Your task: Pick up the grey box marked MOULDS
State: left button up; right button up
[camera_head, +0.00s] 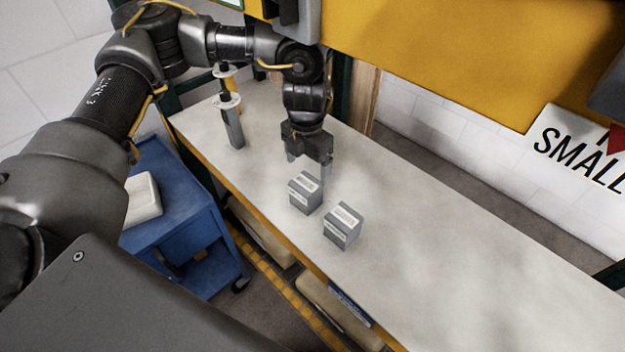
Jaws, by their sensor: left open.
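Two small grey boxes with white labels stand close together on the pale bench top. One is the left box (305,193), the other the right box (343,226). The lettering is too small to read, so I cannot tell which is marked MOULDS. My left gripper (308,171) points down just above and behind the left box, its jaws apart with nothing between them. One finger shows behind the box's right edge. I cannot tell whether it touches the box. My right gripper is not in view.
The bench (450,262) is clear to the right of the boxes. A grey upright tool with pale discs (233,127) stands at its far left end. A yellow beam (440,50) hangs over the back. A blue cart (180,215) stands left of the bench.

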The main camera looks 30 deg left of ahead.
aim_at(306, 183)
pick_arm(q)
jog(key=shift+w, duration=0.1)
jog(key=shift+s+a+f, duration=0.1)
jog(key=shift+s+f, duration=0.15)
jog(key=shift+f, duration=0.5)
notch_tip(306, 183, down, 3)
jog(key=shift+a+f+p, duration=0.15)
jog(key=shift+f+p, duration=0.05)
jog(key=shift+p, duration=0.25)
jog(key=shift+w+f, duration=0.15)
jog(key=shift+f, duration=0.15)
jog(key=shift+s+f+p, duration=0.2)
jog(key=shift+f+p, duration=0.1)
notch_tip(306, 183, down, 3)
jog(key=shift+f+p, duration=0.2)
jog(key=shift+p, duration=0.35)
jog(key=shift+f, duration=0.6)
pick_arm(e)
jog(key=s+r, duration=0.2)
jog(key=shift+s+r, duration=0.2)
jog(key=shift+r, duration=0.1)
pick_arm(q)
jog(key=shift+c, duration=0.2)
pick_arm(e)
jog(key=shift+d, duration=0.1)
